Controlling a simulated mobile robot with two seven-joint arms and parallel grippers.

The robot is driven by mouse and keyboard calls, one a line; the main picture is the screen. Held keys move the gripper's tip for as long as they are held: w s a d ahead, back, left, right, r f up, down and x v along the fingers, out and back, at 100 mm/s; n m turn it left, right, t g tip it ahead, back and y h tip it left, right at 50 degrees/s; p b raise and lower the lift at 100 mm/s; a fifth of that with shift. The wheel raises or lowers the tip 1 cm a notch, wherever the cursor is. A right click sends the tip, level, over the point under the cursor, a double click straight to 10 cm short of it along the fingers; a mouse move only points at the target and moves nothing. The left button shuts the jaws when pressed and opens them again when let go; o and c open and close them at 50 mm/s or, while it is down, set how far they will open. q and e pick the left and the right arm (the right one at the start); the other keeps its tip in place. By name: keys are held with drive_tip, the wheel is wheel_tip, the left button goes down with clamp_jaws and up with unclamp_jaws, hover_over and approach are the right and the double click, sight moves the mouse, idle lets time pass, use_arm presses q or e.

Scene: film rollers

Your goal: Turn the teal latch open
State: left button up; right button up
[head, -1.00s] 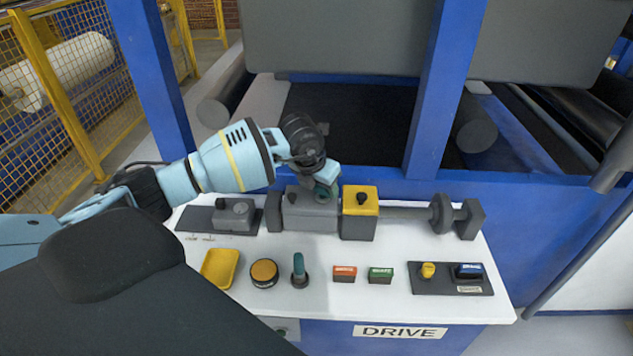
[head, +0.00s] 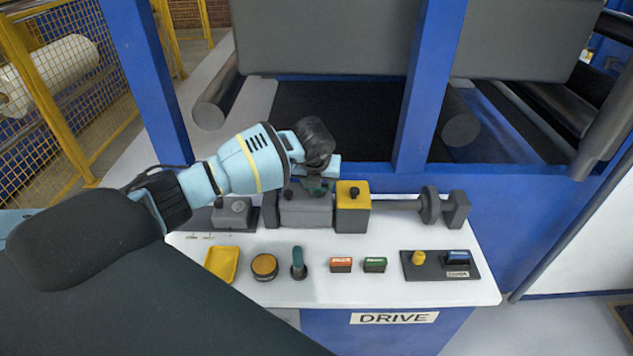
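A small teal part (head: 317,186), which looks like the latch, shows on top of the grey housing (head: 304,209), beside the yellow-topped block (head: 353,198). My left gripper (head: 318,178) points down right at it. Its fingers overlap the teal part, so I cannot tell whether they are shut on it, and the latch's angle is mostly hidden. A separate teal-handled lever (head: 298,259) stands upright near the front of the white console top (head: 330,288). My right gripper is not in view.
A yellow tray (head: 222,264), a round yellow button (head: 264,266), red (head: 341,265) and green (head: 375,265) buttons and a switch plate (head: 441,267) line the front. A shaft with a collar (head: 430,203) lies right of the block. Blue posts (head: 428,90) rise behind.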

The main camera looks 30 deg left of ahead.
use_arm(q)
drive_tip(key=o, duration=1)
drive_tip(key=shift+v, duration=3.9)
